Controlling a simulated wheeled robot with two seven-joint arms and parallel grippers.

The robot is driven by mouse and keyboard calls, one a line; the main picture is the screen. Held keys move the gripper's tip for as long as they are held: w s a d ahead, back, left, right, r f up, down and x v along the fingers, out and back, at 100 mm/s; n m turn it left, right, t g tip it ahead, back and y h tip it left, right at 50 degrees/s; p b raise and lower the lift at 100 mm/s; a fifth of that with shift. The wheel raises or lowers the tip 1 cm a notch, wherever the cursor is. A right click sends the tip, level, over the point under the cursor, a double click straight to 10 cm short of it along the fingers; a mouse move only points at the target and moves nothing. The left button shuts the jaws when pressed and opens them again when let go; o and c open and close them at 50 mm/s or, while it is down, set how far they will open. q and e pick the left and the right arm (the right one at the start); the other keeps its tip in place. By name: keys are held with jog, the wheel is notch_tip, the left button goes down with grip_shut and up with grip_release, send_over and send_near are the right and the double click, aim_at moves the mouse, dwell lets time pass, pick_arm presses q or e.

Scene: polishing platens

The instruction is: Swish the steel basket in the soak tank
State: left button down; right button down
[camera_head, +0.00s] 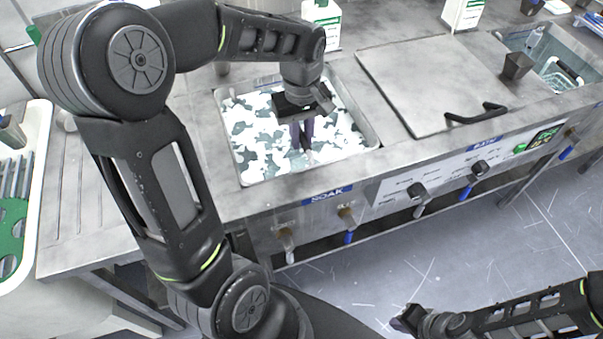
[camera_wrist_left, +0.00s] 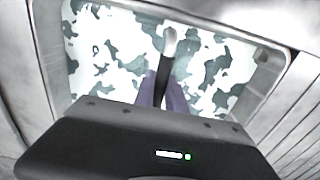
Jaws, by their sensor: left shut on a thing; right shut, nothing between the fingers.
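The soak tank (camera_head: 372,138), with a SOAK label on the front panel, is filled with dark liquid under patchy white foam. My left gripper (camera_head: 302,136) reaches down over the tank and is shut on a dark upright handle. In the left wrist view, the two purple-grey fingers (camera_wrist_left: 164,95) close around this handle (camera_wrist_left: 170,45), whose end is pale. No basket body shows below the handle; the foam and liquid hide whatever is under it. My right gripper (camera_head: 408,318) is shut and empty, low at the bottom right, away from the tank.
A flat steel lid (camera_head: 430,80) with a black handle covers the section right of the tank. Further right is an open basin (camera_head: 578,100) with a light basket in it and a dark cup (camera_head: 516,66) beside it. A white tray (camera_head: 38,150) stands at the left. Valves line the front panel.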

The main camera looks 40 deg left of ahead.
pick_arm(q)
jog(key=shift+r+p, duration=0.85)
jog(key=shift+r, duration=0.35)
jog(key=shift+f, duration=0.1)
jog(key=shift+f+b, duration=0.85)
jog(key=shift+f, duration=0.25)
jog(key=shift+r, duration=0.1)
jog(key=shift+r+p, duration=0.9)
jog(key=shift+r, duration=0.15)
jog(key=shift+f+b, duration=0.85)
jog(key=shift+f, duration=0.25)
